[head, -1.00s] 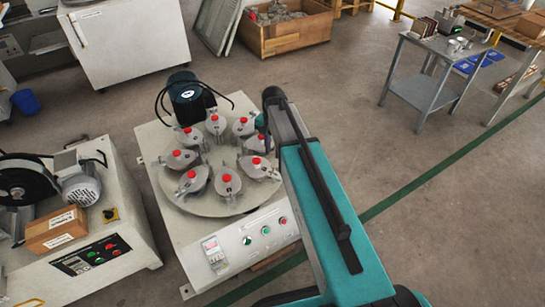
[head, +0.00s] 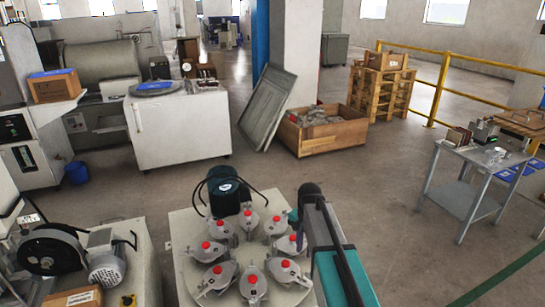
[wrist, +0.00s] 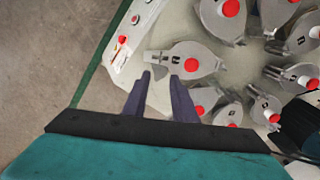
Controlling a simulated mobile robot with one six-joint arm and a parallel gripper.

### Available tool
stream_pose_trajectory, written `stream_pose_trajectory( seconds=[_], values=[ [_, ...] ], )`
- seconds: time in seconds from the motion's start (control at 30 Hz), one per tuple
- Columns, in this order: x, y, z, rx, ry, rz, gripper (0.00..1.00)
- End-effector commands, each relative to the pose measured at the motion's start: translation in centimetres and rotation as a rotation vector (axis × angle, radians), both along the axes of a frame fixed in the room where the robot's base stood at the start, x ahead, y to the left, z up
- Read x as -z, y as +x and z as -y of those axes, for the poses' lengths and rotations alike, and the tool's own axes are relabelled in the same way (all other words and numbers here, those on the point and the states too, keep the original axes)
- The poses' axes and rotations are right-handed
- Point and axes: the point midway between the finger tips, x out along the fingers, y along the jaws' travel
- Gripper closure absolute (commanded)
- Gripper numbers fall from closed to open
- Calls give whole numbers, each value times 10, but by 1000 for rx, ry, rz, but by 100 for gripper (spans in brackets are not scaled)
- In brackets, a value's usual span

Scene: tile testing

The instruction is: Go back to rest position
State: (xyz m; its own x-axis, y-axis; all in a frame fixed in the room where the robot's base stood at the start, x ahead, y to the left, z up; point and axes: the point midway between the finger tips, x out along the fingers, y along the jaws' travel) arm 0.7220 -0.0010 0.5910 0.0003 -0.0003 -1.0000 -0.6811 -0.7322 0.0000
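My gripper (wrist: 160,82) shows in the wrist view as two dark fingers with a gap between them. It is open, and nothing is held in the gap. The fingertips are close to the lower left end of a grey clamp-like jar (wrist: 208,52) with a red knob; I cannot tell whether they touch it.
Several red-knobbed jars (head: 253,284) ring the machine's turntable. A motor machine (head: 107,270) stands at left. A wooden crate (head: 338,138) and a white cabinet (head: 180,135) stand behind. A grey metal table (head: 465,165) stands at right. The floor between is clear.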

Motion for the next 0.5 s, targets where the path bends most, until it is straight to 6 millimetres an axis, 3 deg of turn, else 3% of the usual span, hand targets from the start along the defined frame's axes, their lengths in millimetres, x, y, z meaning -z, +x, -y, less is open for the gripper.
stream_pose_trajectory(
  seconds=[0.07, 0.27, 0.5],
  values=[
    [-2, -1, 0, 0, 0, -6, 75],
    [21, -19, 0, 0, 0, -60, 75],
    [65, -65, 0, 0, 0, -163, 75]
  ],
)
